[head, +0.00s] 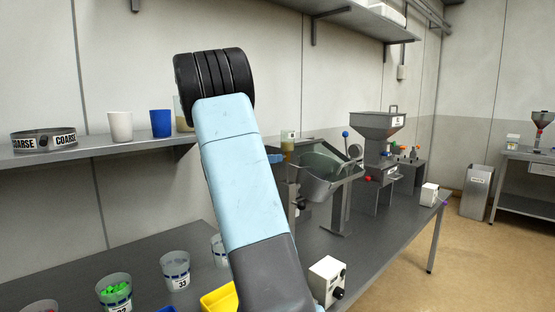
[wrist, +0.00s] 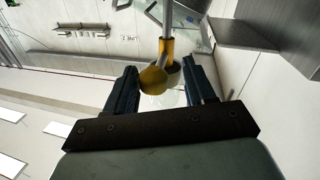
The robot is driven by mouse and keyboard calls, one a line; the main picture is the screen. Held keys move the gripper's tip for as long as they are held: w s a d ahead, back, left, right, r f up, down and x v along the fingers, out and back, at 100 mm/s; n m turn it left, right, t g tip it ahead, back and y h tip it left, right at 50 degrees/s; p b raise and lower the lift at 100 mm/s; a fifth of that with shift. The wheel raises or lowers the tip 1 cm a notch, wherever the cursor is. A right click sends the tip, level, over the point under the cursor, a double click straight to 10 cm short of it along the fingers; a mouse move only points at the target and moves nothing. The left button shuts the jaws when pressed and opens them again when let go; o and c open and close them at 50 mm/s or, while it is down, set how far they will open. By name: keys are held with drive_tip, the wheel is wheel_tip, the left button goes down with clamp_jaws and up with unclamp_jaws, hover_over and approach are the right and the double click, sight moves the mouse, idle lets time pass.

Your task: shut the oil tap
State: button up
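In the wrist view my gripper (wrist: 163,88) is open, with its two dark blue fingers well apart. A yellow-orange rounded part (wrist: 154,79) with a grey stem above it shows between the fingers. In the head view a small vessel with yellow-green liquid (head: 288,148) stands behind the grey hood machine (head: 325,172). My arm hides most of that spot, and the tap is not clearly visible there.
A shelf (head: 90,148) holds a COARSE-labelled ring (head: 43,140), a white cup (head: 120,126) and a blue cup (head: 161,123). On the bench are labelled tubs (head: 175,270), a yellow bin (head: 219,299), a white control box (head: 327,280) and a hopper machine (head: 380,140). Open floor lies right.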

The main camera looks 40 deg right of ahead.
drive_tip(key=shift+a, duration=0.1)
drive_tip(key=w+a, duration=0.2)
drive_tip(key=a, duration=1.1)
drive_tip(key=shift+a, duration=0.25)
drive_tip(key=shift+f, duration=0.1)
